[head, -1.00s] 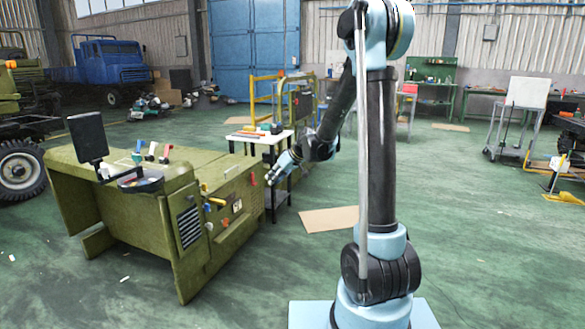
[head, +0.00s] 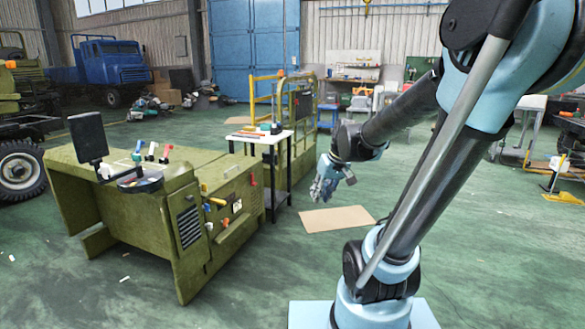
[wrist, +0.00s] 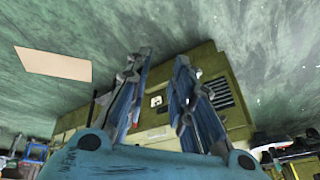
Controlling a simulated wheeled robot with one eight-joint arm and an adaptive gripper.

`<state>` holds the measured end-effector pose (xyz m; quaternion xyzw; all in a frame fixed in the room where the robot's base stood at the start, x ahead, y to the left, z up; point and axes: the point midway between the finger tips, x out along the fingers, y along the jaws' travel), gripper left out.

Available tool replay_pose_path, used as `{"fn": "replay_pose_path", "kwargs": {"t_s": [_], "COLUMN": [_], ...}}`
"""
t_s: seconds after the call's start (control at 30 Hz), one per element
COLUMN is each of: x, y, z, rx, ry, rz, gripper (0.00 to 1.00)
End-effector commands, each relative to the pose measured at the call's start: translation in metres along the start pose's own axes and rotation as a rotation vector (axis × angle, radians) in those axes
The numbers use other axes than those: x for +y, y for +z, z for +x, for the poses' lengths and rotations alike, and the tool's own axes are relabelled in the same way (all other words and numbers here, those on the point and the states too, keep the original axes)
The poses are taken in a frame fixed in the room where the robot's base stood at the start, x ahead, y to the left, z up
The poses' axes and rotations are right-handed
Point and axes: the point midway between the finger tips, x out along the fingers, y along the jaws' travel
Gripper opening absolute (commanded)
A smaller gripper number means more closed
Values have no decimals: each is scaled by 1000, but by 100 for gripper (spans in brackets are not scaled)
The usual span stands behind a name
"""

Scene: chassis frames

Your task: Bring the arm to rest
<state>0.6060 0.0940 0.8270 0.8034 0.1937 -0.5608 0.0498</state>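My gripper (head: 325,190) hangs in the air right of the green chassis (head: 125,235) in the head view, pointing down and to the left. In the wrist view its two fingers (wrist: 157,95) stand apart with a clear gap and nothing between them, so it is open and empty. The green chassis (wrist: 195,70) shows beyond the fingers there, and I see no contact with it. My arm leans to the right from its base and bends back left at the elbow, which is near the top of the head view.
A small white-topped table (head: 262,136) with tools stands behind the chassis. A cardboard sheet (head: 337,218) lies on the floor below my gripper. Several tools sit on the chassis, beside a black screen (head: 88,137). The green floor (head: 250,300) in front is clear.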

Motion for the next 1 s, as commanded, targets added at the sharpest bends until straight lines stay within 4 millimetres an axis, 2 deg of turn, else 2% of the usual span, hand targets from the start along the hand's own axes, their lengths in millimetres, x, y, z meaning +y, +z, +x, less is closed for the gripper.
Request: {"fn": "replay_pose_path", "kwargs": {"t_s": [0.03, 0.3, 0.6, 0.8, 1.0], "x": [2, 14, 25, 30, 31], "y": [16, 88, 166, 197, 205], "z": [-4, -16, -19, -17, -17], "rx": [-12, -69, -128, -151, -158], "ry": [14, 94, 186, 226, 238], "rz": [19, 122, 239, 290, 304], "gripper": [22, 22, 22, 22, 22]}}
